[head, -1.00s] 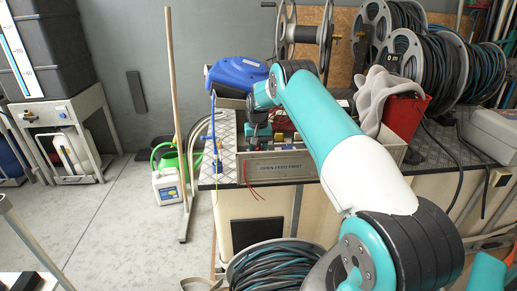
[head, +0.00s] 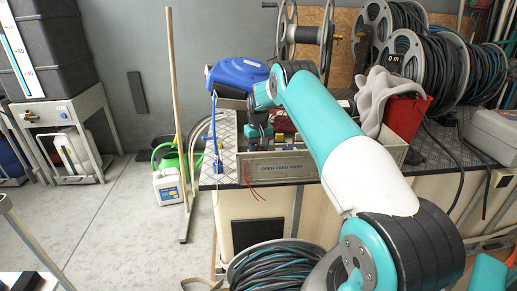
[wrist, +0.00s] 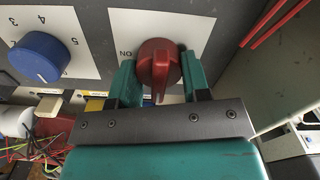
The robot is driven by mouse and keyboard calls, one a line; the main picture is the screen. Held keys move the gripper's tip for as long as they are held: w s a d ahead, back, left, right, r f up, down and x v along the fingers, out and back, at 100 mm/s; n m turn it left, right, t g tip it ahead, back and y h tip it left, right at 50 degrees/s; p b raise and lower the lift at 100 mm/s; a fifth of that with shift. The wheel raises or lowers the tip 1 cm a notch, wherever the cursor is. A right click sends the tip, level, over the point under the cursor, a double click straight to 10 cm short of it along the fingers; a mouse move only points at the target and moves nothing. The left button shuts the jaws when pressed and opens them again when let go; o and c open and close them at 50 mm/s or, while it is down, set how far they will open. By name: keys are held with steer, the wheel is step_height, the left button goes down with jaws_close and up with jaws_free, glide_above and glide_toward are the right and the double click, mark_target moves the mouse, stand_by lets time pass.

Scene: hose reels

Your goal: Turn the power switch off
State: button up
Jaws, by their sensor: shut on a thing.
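The power switch (wrist: 158,62) is a red rotary knob on a white plate in the wrist view. Its raised grip points down in the picture. The plate's "ON" lettering is upside down, just left of the knob. My gripper (wrist: 157,85) has its teal fingers on either side of the knob and is shut on it. In the head view my gripper (head: 260,131) is small at the bench's control box (head: 285,168), and the knob cannot be made out there.
A blue numbered dial (wrist: 38,57) sits left of the switch. Loose coloured wires (wrist: 40,150) lie at the lower left of the wrist view. In the head view, a blue reel (head: 237,74), a red bin (head: 405,112) and hose reels (head: 412,65) stand around my arm.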

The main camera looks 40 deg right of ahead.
mark_target(258, 145)
steer(key=o, duration=0.9)
steer(key=shift+o, duration=0.2)
steer(key=shift+r, duration=0.15)
step_height(258, 145, up, 17)
steer(key=shift+r, duration=0.1)
